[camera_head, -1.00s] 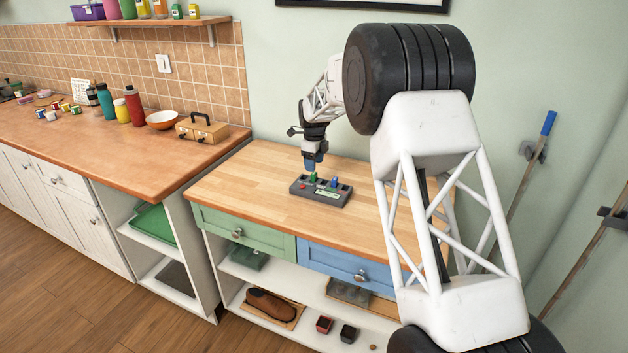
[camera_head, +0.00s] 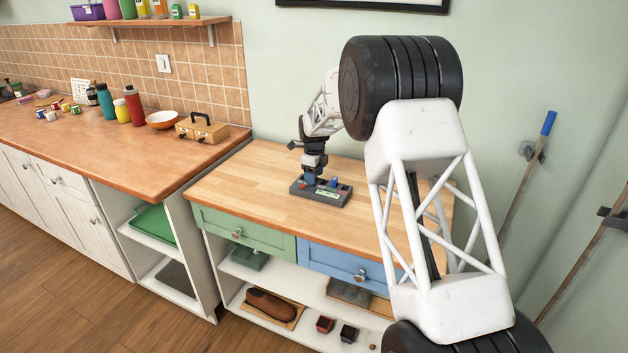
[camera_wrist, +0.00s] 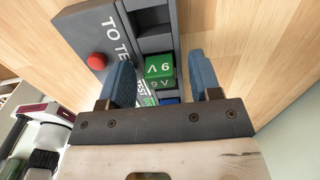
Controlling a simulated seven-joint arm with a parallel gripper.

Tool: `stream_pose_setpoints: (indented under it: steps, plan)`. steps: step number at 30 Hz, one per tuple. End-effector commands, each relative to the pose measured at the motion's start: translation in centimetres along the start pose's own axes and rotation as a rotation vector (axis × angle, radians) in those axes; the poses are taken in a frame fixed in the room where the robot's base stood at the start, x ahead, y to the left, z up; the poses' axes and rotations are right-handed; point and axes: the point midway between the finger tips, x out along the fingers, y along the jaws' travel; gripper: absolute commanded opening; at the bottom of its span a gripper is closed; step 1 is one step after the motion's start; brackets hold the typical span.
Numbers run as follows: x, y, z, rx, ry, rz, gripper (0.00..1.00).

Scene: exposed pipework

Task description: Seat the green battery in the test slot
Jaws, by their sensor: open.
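A dark grey battery tester (camera_head: 338,201) lies on the wooden worktop; it also shows in the wrist view (camera_wrist: 82,14), with a red button and white lettering. The green battery (camera_wrist: 159,66), marked 9 V, sits upright in the tester's row of compartments. My gripper (camera_wrist: 163,72) is open, its two blue fingers on either side of the green battery, with a visible gap on the right. In the head view, my gripper (camera_head: 309,181) is low over the tester and hides the green battery. Dark, empty compartments show above the battery in the wrist view.
A blue battery (camera_head: 334,182) stands in the tester just right of my gripper; part of it shows in the wrist view (camera_wrist: 169,101). The worktop (camera_head: 255,180) around the tester is clear. A wooden box (camera_head: 201,127) stands on the counter to the left.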

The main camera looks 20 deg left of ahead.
Motion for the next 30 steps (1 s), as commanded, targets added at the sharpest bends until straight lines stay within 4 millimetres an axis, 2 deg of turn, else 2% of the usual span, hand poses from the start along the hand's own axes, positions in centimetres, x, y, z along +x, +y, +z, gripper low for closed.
stream_pose_setpoints:
  steps: [9,19,30]
  plan:
    - [-0.01,0.01,0.0,0.0,0.0,0.0,0.56]
    - [-0.01,0.0,0.0,0.0,0.0,0.0,0.06]
    - [-0.28,0.0,0.0,0.0,0.0,0.0,0.04]
